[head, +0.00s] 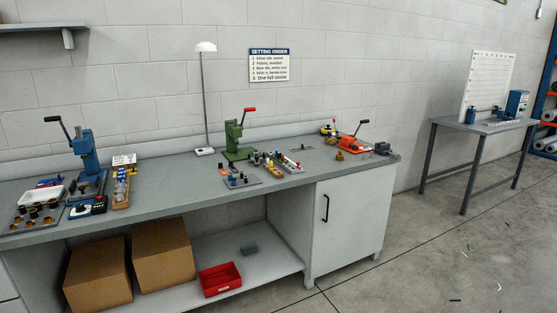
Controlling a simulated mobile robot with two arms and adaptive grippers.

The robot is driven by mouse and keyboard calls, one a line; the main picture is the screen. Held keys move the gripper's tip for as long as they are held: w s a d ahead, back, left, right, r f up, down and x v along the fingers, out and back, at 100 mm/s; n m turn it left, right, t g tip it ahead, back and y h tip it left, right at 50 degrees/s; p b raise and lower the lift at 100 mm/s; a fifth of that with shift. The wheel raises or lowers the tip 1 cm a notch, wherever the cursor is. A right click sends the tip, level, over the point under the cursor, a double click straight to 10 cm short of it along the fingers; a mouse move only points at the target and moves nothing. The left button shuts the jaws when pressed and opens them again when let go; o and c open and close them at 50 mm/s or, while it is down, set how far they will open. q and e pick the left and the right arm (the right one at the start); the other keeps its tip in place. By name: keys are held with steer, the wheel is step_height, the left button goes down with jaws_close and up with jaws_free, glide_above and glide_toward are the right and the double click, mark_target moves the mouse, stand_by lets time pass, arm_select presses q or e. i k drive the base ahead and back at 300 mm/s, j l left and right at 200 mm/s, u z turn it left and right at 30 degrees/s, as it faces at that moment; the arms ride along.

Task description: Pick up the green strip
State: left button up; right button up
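A thin, small green strip (468,247) appears to lie on the concrete floor at the right of the head view, in front of the far side table. It is only a few pixels long, so its shape is hard to make out. A small pale strip (463,254) lies close beside it. Neither of my grippers shows in the head view.
A black strip (455,300) and a white strip (499,287) lie nearer on the floor. The long workbench (225,178) with presses and small parts fills the left and middle. A side table (485,126) stands at the right. Open floor lies between them.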

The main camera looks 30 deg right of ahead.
mark_target(278, 158)
steer(key=i+l, duration=0.7)
